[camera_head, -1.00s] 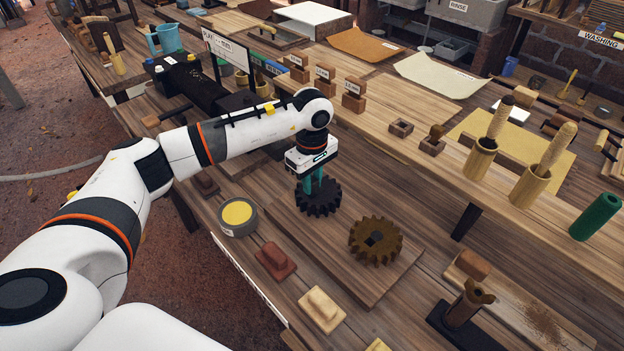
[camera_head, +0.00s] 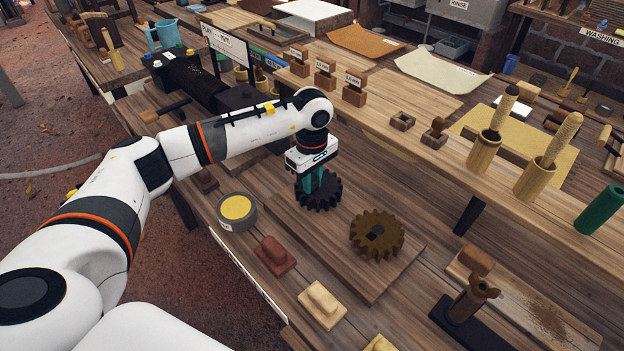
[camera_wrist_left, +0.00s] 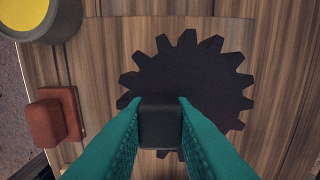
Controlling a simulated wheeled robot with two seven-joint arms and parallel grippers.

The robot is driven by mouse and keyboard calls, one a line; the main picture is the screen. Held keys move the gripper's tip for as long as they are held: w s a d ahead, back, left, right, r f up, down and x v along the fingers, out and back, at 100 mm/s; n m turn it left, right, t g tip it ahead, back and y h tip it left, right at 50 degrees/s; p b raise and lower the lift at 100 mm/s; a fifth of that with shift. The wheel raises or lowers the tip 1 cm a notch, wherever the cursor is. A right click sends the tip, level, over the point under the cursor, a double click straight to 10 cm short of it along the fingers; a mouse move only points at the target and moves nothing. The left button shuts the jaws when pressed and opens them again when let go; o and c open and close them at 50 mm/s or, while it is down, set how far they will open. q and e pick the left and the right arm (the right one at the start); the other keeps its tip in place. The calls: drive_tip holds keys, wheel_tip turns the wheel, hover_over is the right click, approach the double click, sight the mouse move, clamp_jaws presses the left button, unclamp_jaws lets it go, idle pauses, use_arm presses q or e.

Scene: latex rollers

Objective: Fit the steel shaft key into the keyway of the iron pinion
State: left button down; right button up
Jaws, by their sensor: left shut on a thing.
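My left gripper (camera_head: 314,182) is shut on a dark, smooth block, which I take for the steel shaft key (camera_wrist_left: 160,122). In the left wrist view it sits between the teal fingertips. The dark toothed gear, which I take for the iron pinion (camera_head: 325,198), lies flat on a wooden board. It shows in the left wrist view (camera_wrist_left: 200,75) behind the fingertips. The block covers part of the gear; I cannot tell whether it touches it, and no keyway is visible. A brown gear (camera_head: 390,237) with a dark central opening lies to the right. My right gripper is out of view.
The wooden board (camera_head: 375,290) has bare surface around the gears. A tin with a yellow top (camera_head: 237,208) stands left of it. A red-brown block (camera_head: 275,255) and a cream block (camera_head: 322,305) lie in front. A raised shelf (camera_head: 410,130) runs behind.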

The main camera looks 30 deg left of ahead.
use_arm(q)
drive_tip(key=shift+f, duration=0.1)
drive_tip(key=c, duration=1.2)
unclamp_jaws()
drive_tip(key=shift+o, duration=0.2)
wheel_tip(320, 180, up, 12)
drive_tip(key=b, duration=0.2)
